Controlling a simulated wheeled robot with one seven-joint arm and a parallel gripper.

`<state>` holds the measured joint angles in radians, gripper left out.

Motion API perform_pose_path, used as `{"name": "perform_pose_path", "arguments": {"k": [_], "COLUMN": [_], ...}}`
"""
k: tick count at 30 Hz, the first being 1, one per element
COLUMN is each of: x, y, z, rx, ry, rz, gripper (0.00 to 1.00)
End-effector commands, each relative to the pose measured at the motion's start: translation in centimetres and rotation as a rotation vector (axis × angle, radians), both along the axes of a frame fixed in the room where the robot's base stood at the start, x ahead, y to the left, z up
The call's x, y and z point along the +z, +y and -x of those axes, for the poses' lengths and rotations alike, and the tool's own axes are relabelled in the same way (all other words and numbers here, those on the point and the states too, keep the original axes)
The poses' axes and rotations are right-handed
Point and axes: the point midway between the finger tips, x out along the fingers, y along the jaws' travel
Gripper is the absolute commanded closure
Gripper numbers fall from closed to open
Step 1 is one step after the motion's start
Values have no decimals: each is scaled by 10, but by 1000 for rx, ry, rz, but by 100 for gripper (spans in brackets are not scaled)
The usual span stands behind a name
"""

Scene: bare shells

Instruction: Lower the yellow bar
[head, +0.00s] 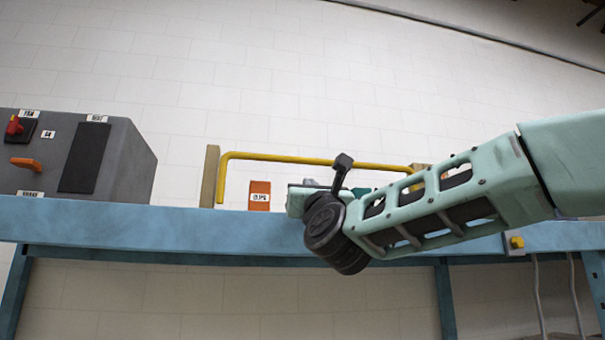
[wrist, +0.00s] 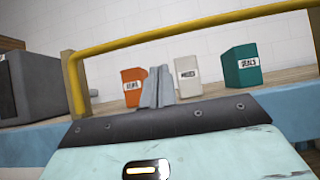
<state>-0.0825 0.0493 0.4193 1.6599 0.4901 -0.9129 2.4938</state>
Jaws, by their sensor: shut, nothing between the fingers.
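The yellow bar (head: 280,158) runs level above the bench between two wooden posts, with its left end bent down beside the left post (head: 209,176). In the wrist view the bar (wrist: 170,32) crosses above and beyond my gripper (wrist: 157,88). The gripper's grey fingers are together and empty, and they show below the bar, apart from it in the picture. How far they are from it in depth I cannot tell.
On the blue bench (head: 130,228) stand an orange box (head: 259,196), a white box (wrist: 187,77) and a teal box (wrist: 242,66), behind the bar. A grey control box (head: 125,165) with a red knob and an orange handle stands at left. A yellow button (head: 517,242) is at the right.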

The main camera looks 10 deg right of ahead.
Motion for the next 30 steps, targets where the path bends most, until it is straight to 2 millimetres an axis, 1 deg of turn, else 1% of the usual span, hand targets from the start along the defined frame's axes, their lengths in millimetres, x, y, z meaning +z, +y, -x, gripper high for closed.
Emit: {"name": "perform_pose_path", "arguments": {"k": [4,7,15,19,24,30], "x": [6,15,41,51,59,60], "y": [0,0,0,0,0,0], "z": [-6,-14,-47,-61,-74,-80], "rx": [0,0,0,0,1,0], "ry": [2,1,3,3,2,2], "rz": [1,2,2,1,2,1], "gripper": [100,100,100,100,100,100]}}
